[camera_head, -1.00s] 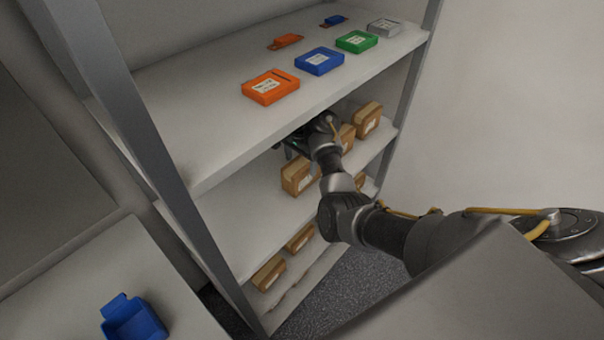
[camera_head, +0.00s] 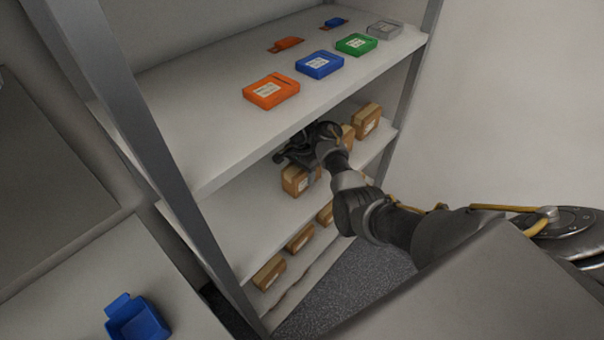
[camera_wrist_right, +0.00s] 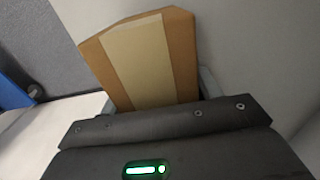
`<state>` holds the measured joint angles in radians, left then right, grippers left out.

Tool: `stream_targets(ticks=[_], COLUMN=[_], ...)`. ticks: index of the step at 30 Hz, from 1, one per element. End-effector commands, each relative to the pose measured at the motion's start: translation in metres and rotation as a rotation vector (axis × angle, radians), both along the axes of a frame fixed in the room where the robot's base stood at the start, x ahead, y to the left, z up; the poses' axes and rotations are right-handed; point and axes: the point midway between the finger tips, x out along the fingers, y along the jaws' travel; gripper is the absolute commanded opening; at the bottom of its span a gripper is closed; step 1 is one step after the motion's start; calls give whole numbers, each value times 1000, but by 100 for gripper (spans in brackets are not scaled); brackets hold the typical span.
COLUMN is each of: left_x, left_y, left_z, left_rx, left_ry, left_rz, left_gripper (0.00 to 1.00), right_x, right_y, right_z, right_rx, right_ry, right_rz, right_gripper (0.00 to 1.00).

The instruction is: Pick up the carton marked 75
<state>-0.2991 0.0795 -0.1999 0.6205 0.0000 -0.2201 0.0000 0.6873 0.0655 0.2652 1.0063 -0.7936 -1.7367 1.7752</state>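A brown carton (camera_head: 294,182) with a white label stands on the middle shelf, near its front edge. Its number is too small to read. My right gripper (camera_head: 308,157) is at this carton, and one finger shows beside its right side. In the right wrist view, the carton (camera_wrist_right: 152,62) with a pale tape strip lies between my two fingers (camera_wrist_right: 158,98), one on each side. The fingers look open around it, and I see no clear squeeze or lift. The carton's upper part is hidden by my gripper in the head view. My left gripper is not in view.
Two more cartons stand to the right on the same shelf, including the end one (camera_head: 366,120). Several cartons (camera_head: 269,273) stand on the bottom shelf. The upper shelf (camera_head: 190,130) is close above my gripper, with orange, blue, green and grey boxes. A blue bin (camera_head: 137,320) sits lower left.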

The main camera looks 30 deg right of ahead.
Motion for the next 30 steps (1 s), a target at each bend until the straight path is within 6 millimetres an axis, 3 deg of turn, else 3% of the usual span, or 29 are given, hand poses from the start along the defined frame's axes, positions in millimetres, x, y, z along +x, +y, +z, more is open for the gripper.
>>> stream_targets(ticks=[1, 10, 22, 30], left_x=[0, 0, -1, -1], left_y=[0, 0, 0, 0], left_z=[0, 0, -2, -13], left_rx=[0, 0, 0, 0], left_ry=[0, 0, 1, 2], left_rz=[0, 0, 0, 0], left_gripper=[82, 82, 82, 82], right_x=[0, 0, 2, 1], right_y=[0, 0, 1, 2], right_z=[0, 0, 7, 37], right_rx=[0, 0, 1, 3], right_ry=[0, -1, -5, -8], right_rz=[0, 0, -1, -2], right_gripper=[56, 17, 17, 17])
